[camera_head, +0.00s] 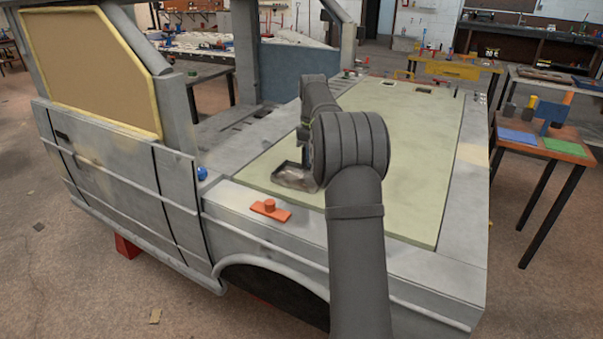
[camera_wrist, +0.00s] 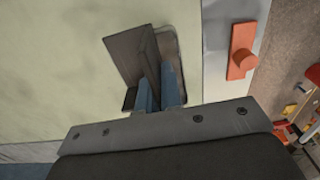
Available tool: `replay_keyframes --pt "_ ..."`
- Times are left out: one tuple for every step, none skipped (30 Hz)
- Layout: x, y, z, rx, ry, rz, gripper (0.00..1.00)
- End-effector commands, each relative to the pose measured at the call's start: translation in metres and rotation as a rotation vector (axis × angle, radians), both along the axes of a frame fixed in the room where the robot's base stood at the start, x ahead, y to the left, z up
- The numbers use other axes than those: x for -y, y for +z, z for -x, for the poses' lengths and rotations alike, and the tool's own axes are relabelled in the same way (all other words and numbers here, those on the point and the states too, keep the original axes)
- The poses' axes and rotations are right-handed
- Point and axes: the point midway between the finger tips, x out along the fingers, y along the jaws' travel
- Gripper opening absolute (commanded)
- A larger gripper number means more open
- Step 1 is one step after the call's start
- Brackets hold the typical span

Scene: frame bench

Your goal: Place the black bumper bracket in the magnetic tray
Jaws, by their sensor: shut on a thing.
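The black bumper bracket (camera_wrist: 130,52) is a dark angled piece in the wrist view, with one flat face and one upright face. My gripper (camera_wrist: 160,88) has blue fingers shut on it near its lower end. The magnetic tray (camera_wrist: 174,58) is a grey, shiny, rounded shape, partly hidden behind the bracket and the fingers. In the head view the tray (camera_head: 296,181) lies on the pale green panel, with a dark edge at its back, and my arm covers the gripper. I cannot tell whether the bracket touches the tray.
The pale green panel (camera_head: 420,150) is wide and mostly clear. An orange block with a knob (camera_head: 270,211) sits on the grey body edge in front of the tray. A blue knob (camera_head: 202,173) is at the left. A side table (camera_head: 545,150) stands at the right.

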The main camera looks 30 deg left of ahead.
Motion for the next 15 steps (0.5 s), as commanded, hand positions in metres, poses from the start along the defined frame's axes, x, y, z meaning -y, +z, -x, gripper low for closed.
replay_keyframes --pt "-0.011 -0.007 0.001 0.0 0.003 0.0 0.0" --pt "-0.016 -0.01 0.001 0.0 0.003 0.0 0.0" --pt "-0.022 -0.012 0.002 0.001 0.002 0.0 0.0" --pt "-0.025 -0.015 0.002 0.001 0.001 -0.001 0.0" --pt "-0.028 -0.016 0.002 0.001 0.001 0.0 0.0" --pt "-0.03 -0.018 0.002 0.001 0.001 -0.001 0.0" --pt "-0.032 -0.019 0.002 0.001 0.001 -0.001 0.0" --pt "-0.033 -0.02 0.002 0.002 0.0 -0.001 0.0" --pt "-0.034 -0.021 0.002 0.002 0.0 -0.001 0.0" --pt "-0.034 -0.023 0.002 0.001 0.0 -0.001 0.0" --pt "-0.034 -0.026 0.002 0.001 0.0 0.0 0.0" --pt "-0.033 -0.03 0.002 0.0 0.0 0.0 0.0" --pt "-0.033 -0.034 0.002 0.0 0.0 0.0 0.0" --pt "-0.033 -0.039 0.002 0.0 0.0 0.0 0.0" --pt "-0.033 -0.046 0.003 -0.001 0.0 0.001 0.0"
